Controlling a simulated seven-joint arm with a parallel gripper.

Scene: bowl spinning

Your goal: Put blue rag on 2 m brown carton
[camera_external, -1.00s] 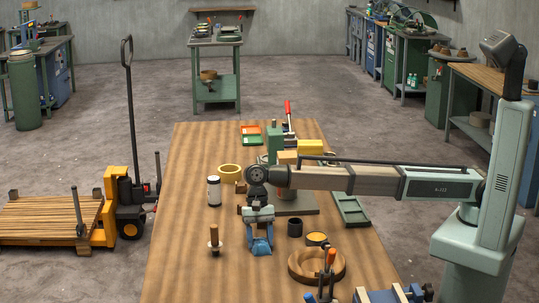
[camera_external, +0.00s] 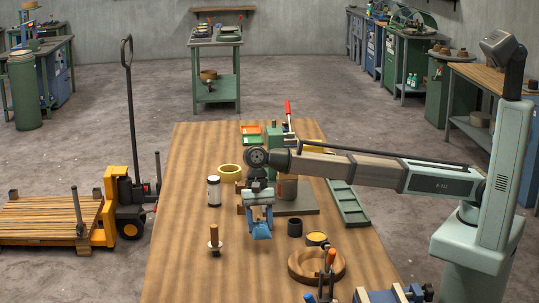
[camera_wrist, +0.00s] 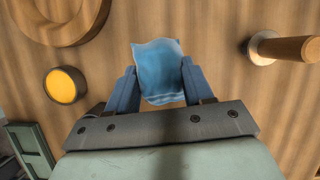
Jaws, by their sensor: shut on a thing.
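The blue rag (camera_external: 261,231) hangs below my gripper (camera_external: 260,222) over the middle of the wooden table. In the wrist view the rag (camera_wrist: 160,70) sits crumpled between the two blue fingers of my gripper (camera_wrist: 158,80), which is shut on it. The rag appears raised above the tabletop. I cannot pick out a brown carton with certainty in either view; the area behind my arm and wrist is partly hidden.
A wooden-handled tool (camera_external: 214,240) stands left of the gripper, and a brown ring (camera_external: 316,266) lies to its right. A yellow-topped tin (camera_external: 317,239) and a dark cup (camera_external: 295,228) are nearby. The front-left table is clear.

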